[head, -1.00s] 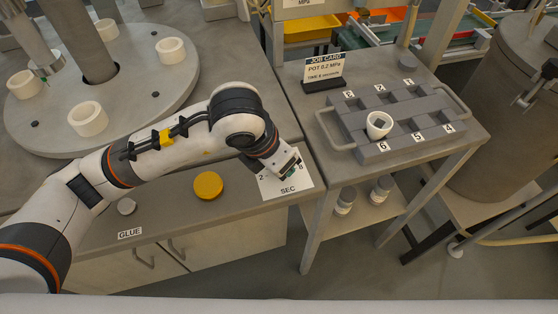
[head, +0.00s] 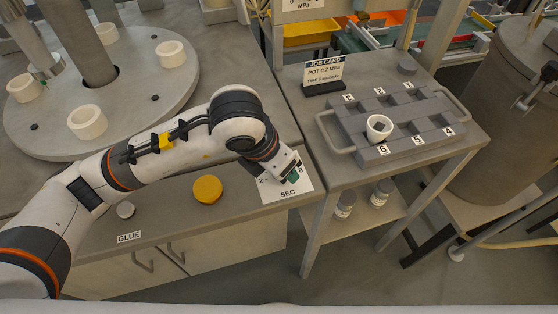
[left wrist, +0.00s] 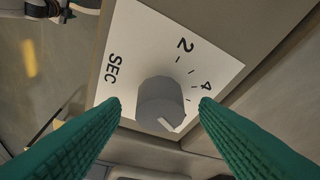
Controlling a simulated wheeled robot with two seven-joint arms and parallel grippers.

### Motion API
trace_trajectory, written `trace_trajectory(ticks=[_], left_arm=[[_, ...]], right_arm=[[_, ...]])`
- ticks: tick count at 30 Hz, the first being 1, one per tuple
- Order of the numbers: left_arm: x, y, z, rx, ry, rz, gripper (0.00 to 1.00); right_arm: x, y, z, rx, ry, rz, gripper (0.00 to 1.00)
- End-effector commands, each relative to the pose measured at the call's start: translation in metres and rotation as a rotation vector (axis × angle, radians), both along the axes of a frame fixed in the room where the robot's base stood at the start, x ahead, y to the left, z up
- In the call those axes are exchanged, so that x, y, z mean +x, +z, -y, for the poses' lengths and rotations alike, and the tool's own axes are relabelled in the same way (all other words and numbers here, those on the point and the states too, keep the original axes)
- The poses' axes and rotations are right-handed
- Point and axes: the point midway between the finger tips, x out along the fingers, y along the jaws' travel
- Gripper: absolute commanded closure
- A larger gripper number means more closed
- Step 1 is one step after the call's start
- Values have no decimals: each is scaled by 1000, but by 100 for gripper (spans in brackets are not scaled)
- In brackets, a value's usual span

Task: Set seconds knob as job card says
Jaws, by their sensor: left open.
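My left gripper (head: 293,177) is over the white SEC dial plate (head: 300,188) on the bench and hides the knob in the head view. In the left wrist view a grey round knob (left wrist: 160,100) stands on the plate, which also shows there (left wrist: 145,50). Its white pointer mark faces lower right, past the printed 4. My open green fingers (left wrist: 160,103) show on either side of the knob, and I see no clear contact. The job card (head: 325,71) reads POT 0.2 MPa, with a time in seconds whose digit is small, seemingly 6.
A yellow button (head: 207,189) and a small grey knob (head: 125,210) by the GLUE label (head: 129,237) are left of the dial. A round table (head: 130,133) carries several white rings.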

Motion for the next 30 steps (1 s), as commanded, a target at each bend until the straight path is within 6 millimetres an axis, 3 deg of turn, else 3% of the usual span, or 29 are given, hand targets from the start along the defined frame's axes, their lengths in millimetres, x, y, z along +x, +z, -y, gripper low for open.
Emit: trace_trajectory(ticks=[5, 12, 18, 30], left_arm=[[-5, 21, -6, -2, -1, 5, 44], [-18, 69, -20, -2, 0, 8, 44], [-27, 99, -29, -1, 0, 5, 44], [-31, 110, -33, 1, 1, 2, 44]], right_arm=[[0, 0, 0, 0, 0, 0, 44], [0, -1, 0, 0, 0, 0, 44], [0, 0, 0, 0, 0, 0, 44], [0, 0, 0, 0, 0, 0, 44]])
